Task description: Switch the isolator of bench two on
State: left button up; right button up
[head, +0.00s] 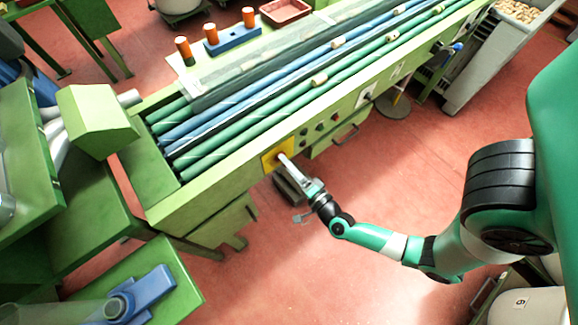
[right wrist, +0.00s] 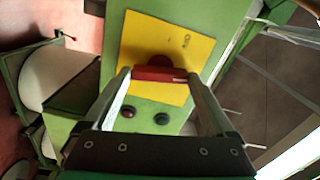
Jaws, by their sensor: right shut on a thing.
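The isolator's yellow plate (head: 270,161) is on the green front side of the long bench; it fills the upper middle of the right wrist view (right wrist: 140,42). A red handle (right wrist: 158,74) stands out from the plate, with a rounded red hub behind it. My right gripper (head: 284,158) reaches the plate from the front. In the right wrist view its two fingertips (right wrist: 160,75) are at the two ends of the red handle, shut on it. The handle lies crosswise between the fingers. Small dark marks show on the plate, too small to read. My left gripper is not in view.
Several small buttons (head: 320,126) sit on the bench front, right of the plate. Long green and blue rolls (head: 240,125) fill the bench top. A blue stand with orange-topped pegs (head: 232,41) is behind. Open red floor (head: 330,245) lies below my right arm.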

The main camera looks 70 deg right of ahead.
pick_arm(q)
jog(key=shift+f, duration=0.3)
pick_arm(e)
jog(key=shift+m, duration=1.2)
jog(key=o, duration=1.1)
jog(key=shift+c, duration=0.2)
jog(key=shift+s+a, duration=0.1)
